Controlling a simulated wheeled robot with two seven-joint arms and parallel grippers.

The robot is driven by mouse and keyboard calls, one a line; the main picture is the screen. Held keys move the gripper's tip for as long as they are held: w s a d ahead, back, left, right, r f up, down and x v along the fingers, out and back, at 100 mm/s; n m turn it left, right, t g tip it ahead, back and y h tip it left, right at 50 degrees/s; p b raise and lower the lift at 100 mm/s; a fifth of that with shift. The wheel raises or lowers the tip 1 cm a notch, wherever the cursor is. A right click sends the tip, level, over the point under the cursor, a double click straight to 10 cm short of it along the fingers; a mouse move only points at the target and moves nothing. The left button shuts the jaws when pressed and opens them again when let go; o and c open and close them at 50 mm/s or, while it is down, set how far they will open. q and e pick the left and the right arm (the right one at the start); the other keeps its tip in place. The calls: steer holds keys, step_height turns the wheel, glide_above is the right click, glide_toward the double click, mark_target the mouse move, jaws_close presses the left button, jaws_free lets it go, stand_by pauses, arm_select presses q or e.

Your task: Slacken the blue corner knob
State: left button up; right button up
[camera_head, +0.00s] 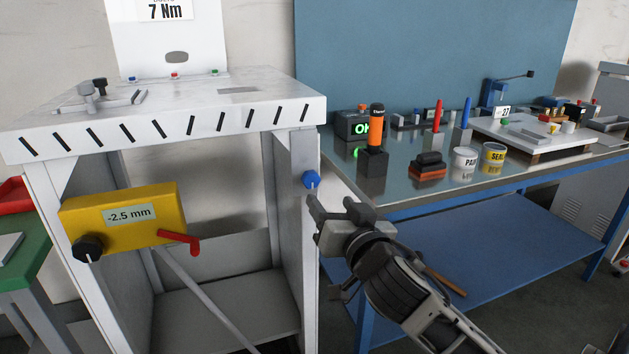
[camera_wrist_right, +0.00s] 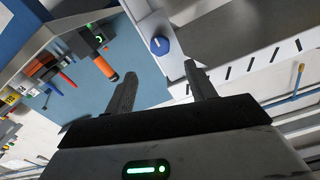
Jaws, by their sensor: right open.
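The blue corner knob (camera_head: 311,179) sits on the right front post of the white dispenser frame (camera_head: 296,150), below its table top. A white line marks its face. My right gripper (camera_head: 312,213) is just below the knob in the head view, open and empty. In the right wrist view the knob (camera_wrist_right: 159,46) lies ahead of the two open fingers (camera_wrist_right: 163,95), above the gap between them and apart from both. My left gripper is not in view.
A yellow box (camera_head: 150,200) reading -2.5 mm, with a black knob and red lever, is on the frame's front left. A blue workbench (camera_head: 400,197) with an orange-handled tool (camera_head: 376,125), cans and a white board stands on the right. A green table (camera_head: 25,245) is at left.

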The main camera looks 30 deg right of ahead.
mark_target(313, 180)
steer(key=p+x, duration=0.1)
steer(key=x, duration=0.8)
steer(key=shift+w, duration=0.35)
steer(key=c, duration=1)
